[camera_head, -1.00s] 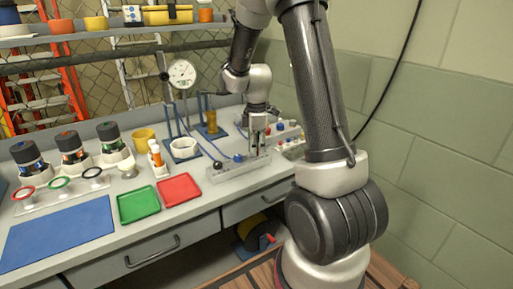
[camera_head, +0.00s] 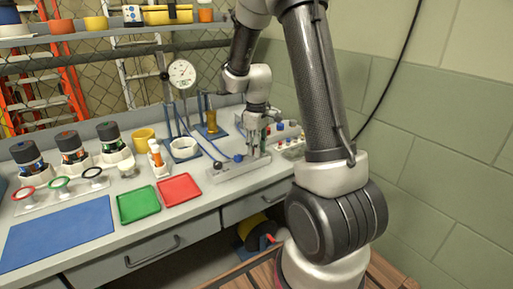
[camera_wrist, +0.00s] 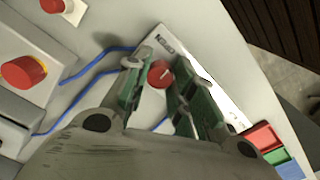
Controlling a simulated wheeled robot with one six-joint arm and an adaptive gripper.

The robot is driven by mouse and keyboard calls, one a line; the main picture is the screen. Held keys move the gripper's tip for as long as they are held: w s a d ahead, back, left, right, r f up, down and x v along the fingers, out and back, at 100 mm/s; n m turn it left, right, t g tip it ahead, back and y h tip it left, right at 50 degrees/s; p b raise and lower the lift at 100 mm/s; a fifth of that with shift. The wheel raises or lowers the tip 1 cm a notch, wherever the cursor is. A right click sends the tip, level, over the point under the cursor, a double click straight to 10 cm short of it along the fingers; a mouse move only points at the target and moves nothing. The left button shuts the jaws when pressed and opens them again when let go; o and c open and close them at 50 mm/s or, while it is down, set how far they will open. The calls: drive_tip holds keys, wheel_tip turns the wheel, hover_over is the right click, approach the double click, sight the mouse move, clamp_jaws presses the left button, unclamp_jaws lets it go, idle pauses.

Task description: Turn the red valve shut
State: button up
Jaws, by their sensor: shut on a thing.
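The red valve (camera_wrist: 160,74) shows in the wrist view as a round red knob with a pale mark, on a light grey block (camera_wrist: 205,75). My gripper (camera_wrist: 158,80) has its two green-lined fingers on either side of the knob, shut on it. In the head view my gripper (camera_head: 257,150) points down at the right end of the long grey block (camera_head: 225,178). The valve itself is hidden there behind the fingers.
Red buttons (camera_wrist: 22,72) on grey boxes and blue hoses (camera_wrist: 85,72) lie close by in the wrist view. A red tray (camera_head: 179,189) and a green tray (camera_head: 138,204) lie left of the block. A dial gauge (camera_head: 182,74) stands behind.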

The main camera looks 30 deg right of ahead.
drive_tip(key=m, duration=0.5)
drive_tip(key=shift+m, duration=2.4)
drive_tip(key=o, duration=1.1)
drive_tip(key=shift+c, duration=0.2)
drive_tip(key=shift+r, duration=0.1)
wheel_tip(320, 180, up, 12)
